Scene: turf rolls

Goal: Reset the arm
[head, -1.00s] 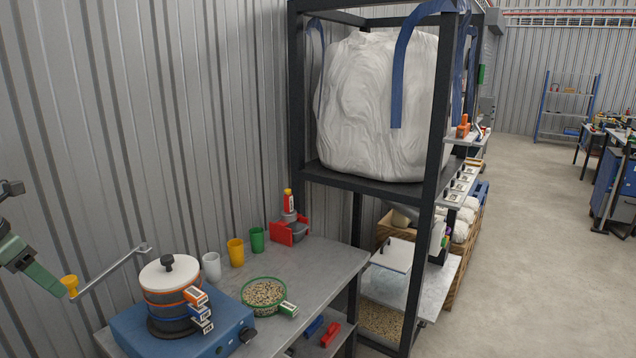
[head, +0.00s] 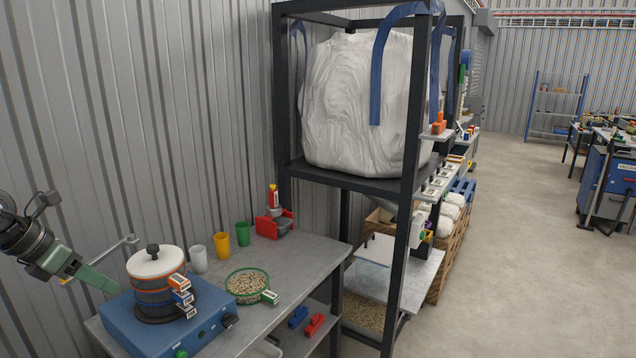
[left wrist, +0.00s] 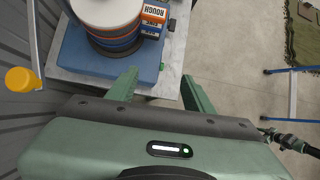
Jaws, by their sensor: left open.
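My left gripper (head: 92,276) comes in from the left edge, beside the stacked sieves, its green fingers pointing down to the right. In the left wrist view its two fingers (left wrist: 160,90) are spread apart with nothing between them. The metal lever (head: 108,255) by the wall is partly hidden behind the gripper; its yellow knob (left wrist: 22,80) shows clear of the fingers in the left wrist view. The sieve stack (head: 156,286) with a white lid stands on a blue shaker base (head: 205,328). My right gripper is not in view.
On the grey bench (head: 300,262) are a white cup (head: 199,259), a yellow cup (head: 222,245), a green cup (head: 243,234), a green-rimmed sieve of grain (head: 247,284) and a red holder (head: 274,225). A black rack (head: 410,200) with a big white bag (head: 360,105) stands right.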

